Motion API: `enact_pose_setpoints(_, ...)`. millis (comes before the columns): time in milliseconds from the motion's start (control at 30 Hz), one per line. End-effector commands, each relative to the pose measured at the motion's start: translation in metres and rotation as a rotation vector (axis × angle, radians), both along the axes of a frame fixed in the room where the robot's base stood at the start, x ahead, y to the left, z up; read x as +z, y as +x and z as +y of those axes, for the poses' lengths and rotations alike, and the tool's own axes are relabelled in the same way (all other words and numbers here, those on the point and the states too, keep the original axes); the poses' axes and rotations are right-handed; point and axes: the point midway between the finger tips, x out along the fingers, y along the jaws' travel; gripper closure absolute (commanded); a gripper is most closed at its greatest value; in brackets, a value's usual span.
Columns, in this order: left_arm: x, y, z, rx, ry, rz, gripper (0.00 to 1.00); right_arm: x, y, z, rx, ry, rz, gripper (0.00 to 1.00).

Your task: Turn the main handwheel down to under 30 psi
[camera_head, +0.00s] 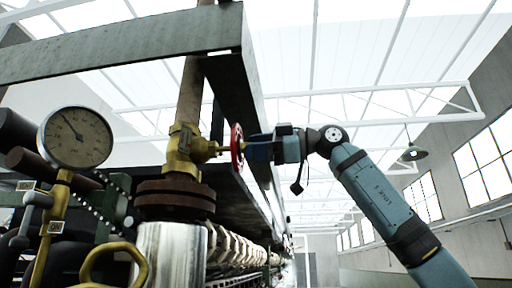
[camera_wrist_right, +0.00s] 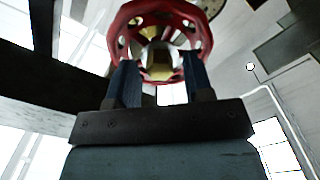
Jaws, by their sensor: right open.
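The main handwheel is a red wheel (camera_head: 237,147) on a brass valve (camera_head: 183,150), seen nearly edge-on in the head view. In the right wrist view the red handwheel (camera_wrist_right: 125,25) shows its spokes and brass hub straight ahead. My right gripper (camera_head: 248,148) comes in from the right and is at the wheel's face. In the wrist view its two blue fingers (camera_wrist_right: 158,75) are apart, one on each side of the hub, with tips overlapping the wheel's lower part. Whether they touch it is unclear. A round gauge (camera_head: 76,138) has its needle pointing to upper left; its numbers are too small to read.
A dark steel beam (camera_head: 120,45) runs overhead and another recedes behind the wheel. A yellow handwheel (camera_head: 113,265) and a rusty flange (camera_head: 175,199) are lower left. The hall to the right of my arm is open.

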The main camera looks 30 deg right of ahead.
Motion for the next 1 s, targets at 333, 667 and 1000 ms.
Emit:
enact_pose_setpoints(333,-0.006,0.000,0.000,0.000,0.000,0.000,0.57,0.000,-0.021,-0.028,-0.001,0.001,-0.002,0.53)
enact_pose_setpoints(667,-0.007,0.000,0.000,0.000,0.000,0.000,0.57,0.000,-0.043,-0.056,0.000,0.001,-0.002,0.53)
enact_pose_setpoints(1000,-0.007,0.000,0.000,0.000,0.000,-0.001,0.57,0.000,-0.042,-0.056,0.001,0.000,-0.001,0.53)
